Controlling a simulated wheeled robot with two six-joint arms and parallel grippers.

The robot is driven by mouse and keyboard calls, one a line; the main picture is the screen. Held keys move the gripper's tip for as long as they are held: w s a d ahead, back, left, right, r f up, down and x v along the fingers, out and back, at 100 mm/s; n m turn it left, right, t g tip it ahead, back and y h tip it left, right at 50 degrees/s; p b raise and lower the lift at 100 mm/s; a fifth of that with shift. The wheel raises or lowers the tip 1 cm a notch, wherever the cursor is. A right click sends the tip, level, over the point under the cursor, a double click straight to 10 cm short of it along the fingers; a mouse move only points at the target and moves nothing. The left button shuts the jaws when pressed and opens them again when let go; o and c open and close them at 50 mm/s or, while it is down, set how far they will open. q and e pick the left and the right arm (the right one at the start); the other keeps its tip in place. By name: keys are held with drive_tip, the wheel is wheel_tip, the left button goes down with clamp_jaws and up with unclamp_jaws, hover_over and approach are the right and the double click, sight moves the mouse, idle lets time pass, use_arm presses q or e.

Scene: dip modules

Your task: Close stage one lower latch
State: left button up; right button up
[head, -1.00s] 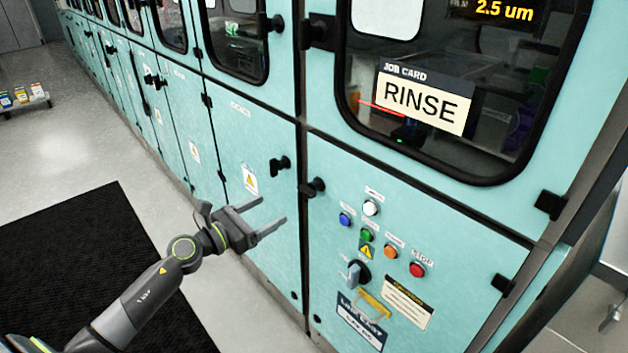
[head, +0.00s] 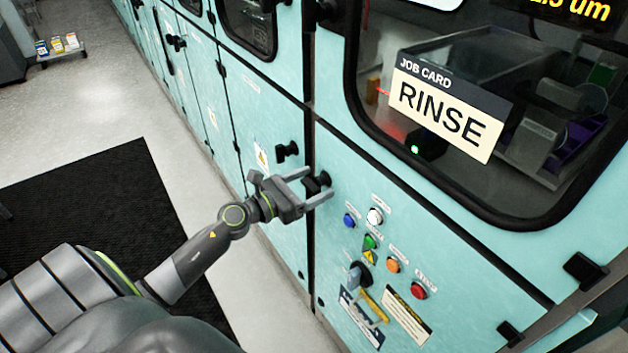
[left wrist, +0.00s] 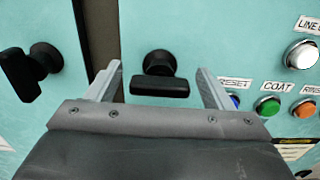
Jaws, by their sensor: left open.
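The black latch (head: 322,180) is at the upper left edge of the lower teal door that bears the buttons. In the left wrist view the latch handle (left wrist: 160,87) shows as a short bar lying across the picture, below its round base. My left gripper (head: 319,182) is open, with one finger on each side of this handle. In the left wrist view the fingers of the left gripper (left wrist: 159,70) show gaps to both ends of the bar. Fingers partly hide the latch in the head view. My right gripper is not in view.
A second black latch (head: 287,151) sits on the neighbouring door to the left. Coloured buttons (head: 370,242) and a rotary switch (head: 357,274) are on the panel below right. A window with a RINSE card (head: 440,108) is above. A black mat (head: 110,215) lies on the floor.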

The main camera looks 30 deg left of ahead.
use_arm(q)
drive_tip(key=shift+c, duration=1.2)
drive_tip(key=c, duration=0.7)
drive_tip(key=shift+c, duration=0.2)
